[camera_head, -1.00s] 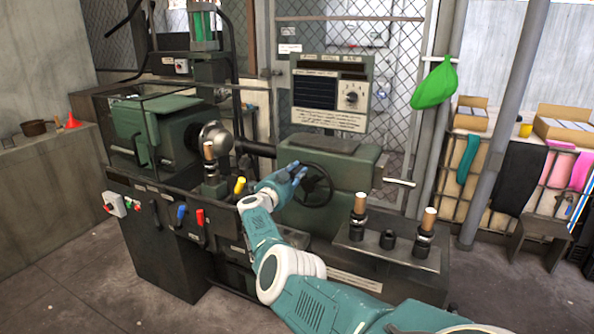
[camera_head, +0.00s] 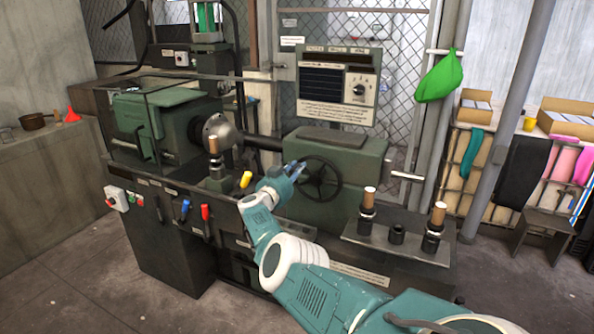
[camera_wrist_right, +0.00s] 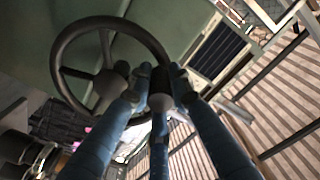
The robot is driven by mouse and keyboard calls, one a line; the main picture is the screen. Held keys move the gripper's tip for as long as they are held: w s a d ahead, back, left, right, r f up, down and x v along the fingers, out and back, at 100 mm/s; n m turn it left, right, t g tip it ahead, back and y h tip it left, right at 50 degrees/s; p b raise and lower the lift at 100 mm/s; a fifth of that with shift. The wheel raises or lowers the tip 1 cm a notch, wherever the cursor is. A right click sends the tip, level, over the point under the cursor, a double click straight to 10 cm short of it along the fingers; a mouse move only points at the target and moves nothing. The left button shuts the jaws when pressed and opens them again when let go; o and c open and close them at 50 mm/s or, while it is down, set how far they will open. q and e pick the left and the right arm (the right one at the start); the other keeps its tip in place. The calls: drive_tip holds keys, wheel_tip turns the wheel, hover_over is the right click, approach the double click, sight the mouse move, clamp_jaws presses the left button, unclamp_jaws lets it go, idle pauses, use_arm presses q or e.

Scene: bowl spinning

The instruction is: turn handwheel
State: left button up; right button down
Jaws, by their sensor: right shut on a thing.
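The dark handwheel (camera_head: 322,180) is on the front of the green right-hand housing of the machine. My right gripper (camera_head: 297,168) is at the wheel's left side, with its fingers partly over the rim. In the right wrist view, the handwheel (camera_wrist_right: 108,90) fills the upper left, with its spokes and hub showing. There, my right gripper (camera_wrist_right: 160,92) has its blue fingers closed around a dark cylindrical handle (camera_wrist_right: 159,78) at the wheel's rim. The fingers hide part of the handle and rim. My left gripper is not in view.
Tool holders with wooden handles (camera_head: 368,197) stand on a grey plate right of the wheel. A lever (camera_head: 405,176) sticks out from the housing's right side. A yellow knob (camera_head: 246,180) is left of my gripper. A control panel (camera_head: 337,88) stands behind.

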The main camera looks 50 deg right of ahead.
drive_tip(key=shift+w+a+f, duration=0.1)
drive_tip(key=shift+a+f, duration=0.15)
drive_tip(key=shift+f, duration=0.25)
drive_tip(key=c, duration=1.6)
unclamp_jaws()
drive_tip(key=shift+o, duration=0.2)
drive_tip(key=shift+d+r, duration=0.1)
drive_tip(key=shift+r, duration=0.15)
drive_tip(key=shift+a, duration=0.75)
drive_tip(key=v, duration=1)
drive_tip(key=shift+s+a, duration=0.2)
drive_tip(key=shift+a, duration=0.05)
drive_tip(key=shift+s+f, duration=0.1)
